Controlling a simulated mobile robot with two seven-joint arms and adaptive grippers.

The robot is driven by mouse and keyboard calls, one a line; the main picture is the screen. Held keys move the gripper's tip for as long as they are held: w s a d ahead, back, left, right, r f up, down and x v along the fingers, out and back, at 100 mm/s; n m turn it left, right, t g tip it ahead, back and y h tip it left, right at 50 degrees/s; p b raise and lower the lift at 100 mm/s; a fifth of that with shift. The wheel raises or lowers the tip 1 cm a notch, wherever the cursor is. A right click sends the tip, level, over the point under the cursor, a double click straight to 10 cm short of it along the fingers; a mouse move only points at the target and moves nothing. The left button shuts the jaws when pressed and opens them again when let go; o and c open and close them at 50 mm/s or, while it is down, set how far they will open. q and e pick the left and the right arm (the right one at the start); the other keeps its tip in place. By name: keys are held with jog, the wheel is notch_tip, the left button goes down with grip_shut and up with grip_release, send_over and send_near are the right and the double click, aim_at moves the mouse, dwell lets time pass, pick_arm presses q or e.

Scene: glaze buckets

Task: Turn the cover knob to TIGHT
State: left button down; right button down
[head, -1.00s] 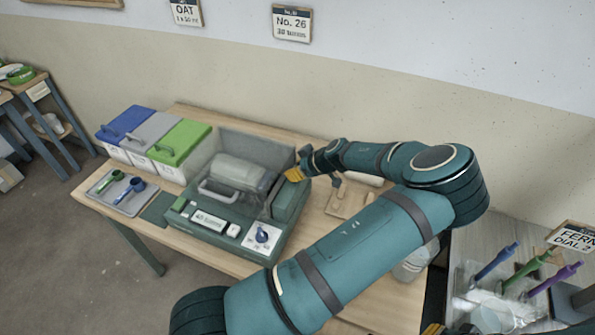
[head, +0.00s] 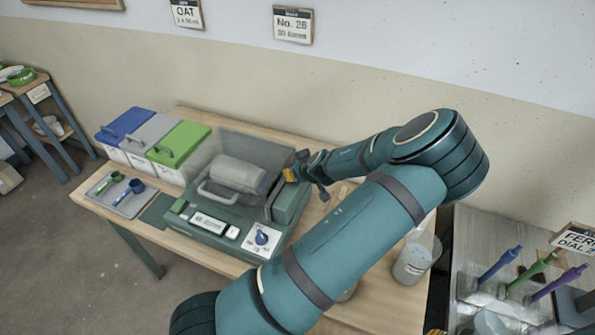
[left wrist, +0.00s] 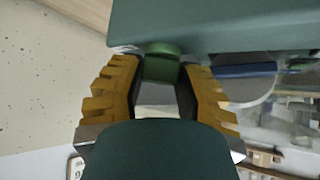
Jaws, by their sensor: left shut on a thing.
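The dark green machine (head: 222,225) stands on the wooden table, with a grey drum (head: 238,173) under a clear cover. My left gripper (head: 290,173) is at the right side of the machine. In the left wrist view my left gripper (left wrist: 160,85) has its yellow fingers on both sides of a green knob (left wrist: 163,62) on the machine's wall and is shut on it. The knob's markings are not visible, and it is hidden in the head view. A yellow tip of my right gripper (head: 435,331) barely shows at the bottom edge.
A blue dial (head: 262,237) sits on a white panel at the machine's front. Blue, grey and green lidded bins (head: 178,146) stand at its left, with a scoop tray (head: 122,193). A clear jar (head: 413,262) stands right of my arm. A side bench holds coloured tools (head: 530,268).

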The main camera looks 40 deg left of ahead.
pick_arm(q)
jog(key=c, duration=0.9)
grip_release()
jog(key=shift+a, duration=0.1)
jog(key=shift+o, duration=0.2)
jog(key=v, duration=1.2)
